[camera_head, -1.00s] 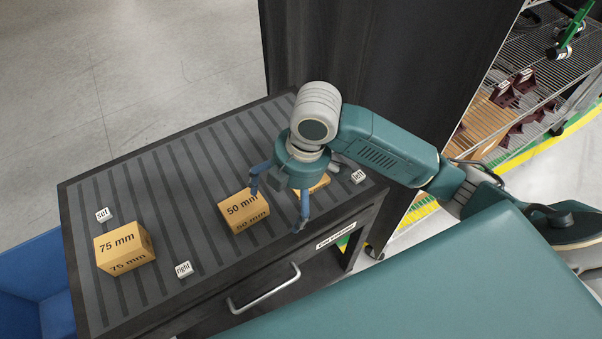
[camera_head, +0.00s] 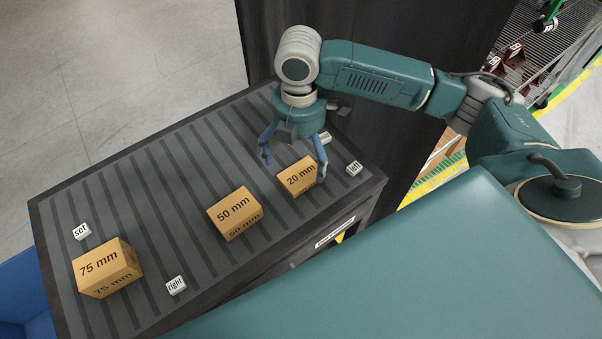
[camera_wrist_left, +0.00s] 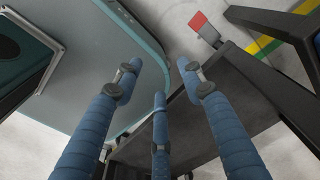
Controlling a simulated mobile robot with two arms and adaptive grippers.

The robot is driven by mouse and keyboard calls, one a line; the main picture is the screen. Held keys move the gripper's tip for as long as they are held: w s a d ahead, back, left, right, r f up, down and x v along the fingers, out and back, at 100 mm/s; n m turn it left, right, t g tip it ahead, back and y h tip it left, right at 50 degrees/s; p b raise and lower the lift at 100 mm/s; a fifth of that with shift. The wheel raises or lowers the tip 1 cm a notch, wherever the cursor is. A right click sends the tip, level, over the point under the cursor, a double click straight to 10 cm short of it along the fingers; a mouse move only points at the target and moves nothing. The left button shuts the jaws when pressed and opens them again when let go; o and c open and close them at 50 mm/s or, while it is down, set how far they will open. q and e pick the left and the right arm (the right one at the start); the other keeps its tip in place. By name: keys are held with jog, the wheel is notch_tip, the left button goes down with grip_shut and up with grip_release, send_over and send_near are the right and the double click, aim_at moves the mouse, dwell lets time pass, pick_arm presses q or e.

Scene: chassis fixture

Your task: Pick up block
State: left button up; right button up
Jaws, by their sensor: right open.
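Three orange blocks stand on the ribbed grey bench top (camera_head: 150,190). The "75 mm" block (camera_head: 107,268) is at the left, the "50 mm" block (camera_head: 235,213) in the middle and the "20 mm" block (camera_head: 298,176) at the right. My right gripper (camera_head: 294,166) is open and empty, its blue fingers pointing down at the "20 mm" block. One finger is left of that block, one at its right side; I cannot tell whether they touch it. My left gripper (camera_wrist_left: 158,85) shows only in the left wrist view, with its blue fingers spread and nothing between them.
Small white cubes marked "set" (camera_head: 81,231), "right" (camera_head: 176,285) and "left" (camera_head: 354,169) lie on the bench. A dark panel (camera_head: 400,40) stands behind it. A wire shelf (camera_head: 525,50) is at the upper right. A blue bin (camera_head: 22,290) is at the left.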

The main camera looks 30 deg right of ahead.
aim_at(297, 170)
jog(key=f, duration=0.3)
jog(key=f+p, duration=0.1)
jog(key=shift+a+f, duration=0.2)
jog(key=shift+a, duration=0.05)
jog(key=shift+c, duration=0.5)
jog(key=c, duration=1.2)
jog(key=shift+r, duration=0.15)
